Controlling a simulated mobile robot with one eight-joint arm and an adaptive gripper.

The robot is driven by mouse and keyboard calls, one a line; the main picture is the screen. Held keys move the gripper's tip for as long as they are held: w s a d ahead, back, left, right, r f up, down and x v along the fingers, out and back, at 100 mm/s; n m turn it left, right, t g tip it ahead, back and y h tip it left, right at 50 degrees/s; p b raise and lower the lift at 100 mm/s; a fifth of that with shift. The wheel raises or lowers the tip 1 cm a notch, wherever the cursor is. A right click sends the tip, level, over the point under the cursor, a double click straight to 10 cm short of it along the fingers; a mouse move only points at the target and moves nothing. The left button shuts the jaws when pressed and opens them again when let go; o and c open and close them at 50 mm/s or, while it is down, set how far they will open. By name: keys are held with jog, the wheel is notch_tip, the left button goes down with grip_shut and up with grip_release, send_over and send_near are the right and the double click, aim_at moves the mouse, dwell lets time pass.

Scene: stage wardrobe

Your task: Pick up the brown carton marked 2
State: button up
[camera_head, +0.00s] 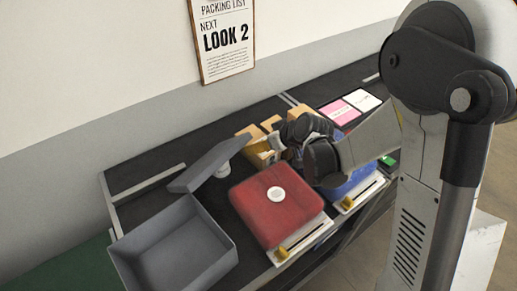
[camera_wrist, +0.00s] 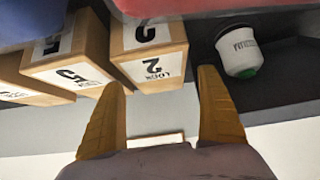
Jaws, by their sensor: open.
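The brown carton marked 2 (camera_wrist: 158,62) is in the wrist view at upper centre, its white LOOK label appearing upside down. Its near edge lies in line with the space between my fingertips, and I see no contact. My gripper (camera_wrist: 160,80) is open and empty, with one tan finger on each side of the picture's centre. In the head view my gripper (camera_head: 300,140) is over the brown cartons (camera_head: 262,137) and hides part of them; I cannot tell there which carton is marked 2.
Another brown carton (camera_wrist: 68,68) stands close left of it. A white canister (camera_wrist: 238,50) stands to its right. In the head view a red box (camera_head: 275,205), an open grey bin (camera_head: 172,250) with a tilted grey panel (camera_head: 205,165), and a blue thing (camera_head: 352,182) crowd the dark table.

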aim_at(256, 141)
jog(key=b+x, duration=0.1)
jog(key=x, duration=0.2)
jog(key=shift+b, duration=0.4)
jog(key=shift+w+a+f+b, duration=0.2)
jog(key=shift+a+f+b, duration=0.1)
jog(key=shift+f, duration=0.1)
jog(key=shift+c, duration=0.3)
jog(key=c, duration=0.6)
jog(key=shift+w+f, duration=0.1)
jog(key=shift+f, duration=0.1)
jog(key=c, duration=0.5)
jog(key=shift+w+a+f, duration=0.2)
jog(key=shift+w+f, duration=0.1)
jog(key=shift+w, duration=0.15)
jog(key=shift+r, duration=0.2)
jog(key=shift+c, duration=0.2)
